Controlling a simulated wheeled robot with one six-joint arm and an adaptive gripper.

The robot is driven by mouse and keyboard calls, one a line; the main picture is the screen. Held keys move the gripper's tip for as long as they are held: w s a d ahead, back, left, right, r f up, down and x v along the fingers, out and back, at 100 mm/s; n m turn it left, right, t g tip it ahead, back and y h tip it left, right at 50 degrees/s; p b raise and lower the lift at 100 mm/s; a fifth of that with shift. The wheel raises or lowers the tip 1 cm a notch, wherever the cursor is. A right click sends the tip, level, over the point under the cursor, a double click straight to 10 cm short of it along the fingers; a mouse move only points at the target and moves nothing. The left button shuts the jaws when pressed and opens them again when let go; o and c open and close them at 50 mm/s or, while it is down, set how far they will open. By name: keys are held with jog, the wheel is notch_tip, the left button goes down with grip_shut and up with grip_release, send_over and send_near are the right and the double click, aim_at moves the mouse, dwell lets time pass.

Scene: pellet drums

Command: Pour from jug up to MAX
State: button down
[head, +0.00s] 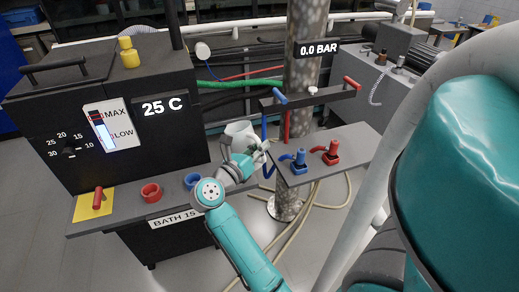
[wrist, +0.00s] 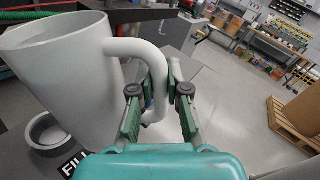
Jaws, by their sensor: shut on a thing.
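My gripper (wrist: 160,95) is shut on the curved handle of the pale grey jug (wrist: 62,75), which fills the left of the wrist view. In the head view the jug (head: 238,131) shows beyond my gripper (head: 255,158), above the gap right of the bath machine (head: 180,105). The jug looks roughly upright, and its contents are not visible. A grey ring (wrist: 45,131) with a partly hidden label reading "FIL" sits below the jug. The level gauge (head: 107,125) has MAX and LOW marks; its pale blue column appears to top out between them.
A ledge carries a red ring (head: 151,192), a blue ring (head: 193,181) and a red lever on a yellow plate (head: 94,203). A yellow cap (head: 128,53) tops the machine. Blue (head: 299,162) and red (head: 331,153) valves stand right, near a vertical pipe (head: 305,65).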

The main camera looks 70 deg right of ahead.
aim_at(253, 135)
jog(key=shift+w+r+n, duration=0.15)
jog(key=shift+r+n, duration=0.85)
jog(key=shift+n, duration=0.4)
jog(key=n, duration=0.1)
jog(key=w+n, duration=0.1)
jog(key=shift+d+r+n, duration=0.15)
jog(key=shift+r+n, duration=0.15)
jog(key=shift+w+d+n, duration=0.25)
jog(key=shift+w+n, duration=0.4)
jog(key=shift+n, duration=0.55)
jog(key=shift+w+d+f+n, duration=0.1)
jog(key=shift+w+f+n, duration=0.05)
jog(key=shift+w+n, duration=0.3)
jog(key=shift+w+d+f+n, duration=0.15)
jog(key=shift+w+n, duration=0.2)
jog(key=shift+n, duration=0.2)
jog(key=shift+s+a, duration=0.1)
jog(key=shift+s+a+r+m, duration=0.2)
jog(key=shift+s+m, duration=0.1)
jog(key=shift+m, duration=0.1)
jog(key=shift+s+r+m, duration=0.1)
jog(key=shift+s+m, duration=0.3)
jog(key=shift+m, duration=0.2)
jog(key=shift+s+a, duration=0.1)
